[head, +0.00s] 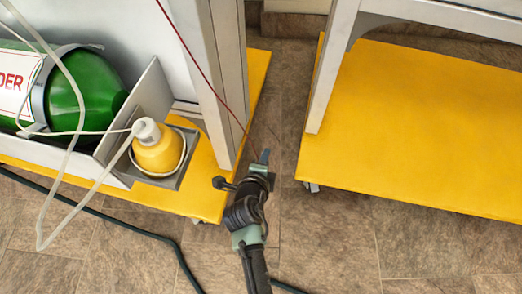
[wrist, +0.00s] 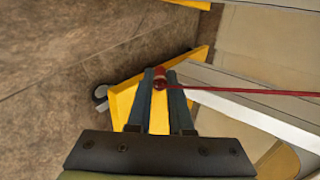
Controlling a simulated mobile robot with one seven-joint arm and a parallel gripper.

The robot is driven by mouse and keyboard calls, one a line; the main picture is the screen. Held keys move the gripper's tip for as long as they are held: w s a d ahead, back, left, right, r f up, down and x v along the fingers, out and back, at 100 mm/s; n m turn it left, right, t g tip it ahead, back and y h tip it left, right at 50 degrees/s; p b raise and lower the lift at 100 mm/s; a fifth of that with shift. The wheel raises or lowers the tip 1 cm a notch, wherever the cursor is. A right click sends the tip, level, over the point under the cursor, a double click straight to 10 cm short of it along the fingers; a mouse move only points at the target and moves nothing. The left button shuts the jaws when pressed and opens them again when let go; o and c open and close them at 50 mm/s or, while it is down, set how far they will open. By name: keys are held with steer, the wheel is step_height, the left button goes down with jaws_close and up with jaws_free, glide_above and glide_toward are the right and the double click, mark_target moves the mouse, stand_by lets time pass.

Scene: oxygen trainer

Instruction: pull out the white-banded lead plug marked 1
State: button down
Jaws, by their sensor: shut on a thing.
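My gripper (head: 263,160) is over the gap between two yellow-based stands, with floor showing around it. In the wrist view my gripper (wrist: 160,85) has its two fingers close together, shut on a small red plug (wrist: 159,76) at their tips. A thin red lead (wrist: 240,91) runs from the plug to the right. In the head view the red lead (head: 198,66) rises from the gripper to the top left edge. The plug is hidden or too small to make out there. I cannot read a 1 or make out a white band. No socket shows at the plug.
A yellow-based stand (head: 215,195) at left carries a green cylinder (head: 97,92) and a yellow bottle (head: 158,155) with pale tubing. Another yellow base (head: 420,130) stands at right. A dark hose (head: 130,233) lies on the tiled floor. Bare floor lies between the bases.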

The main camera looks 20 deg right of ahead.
steer(key=shift+a+f, duration=0.1)
steer(key=shift+f, duration=0.2)
steer(key=c, duration=0.7)
jaws_free()
steer(key=shift+c, duration=0.2)
steer(key=shift+r, duration=0.1)
steer(key=p+v, duration=0.6)
steer(key=v, duration=0.7)
steer(key=shift+s, duration=0.1)
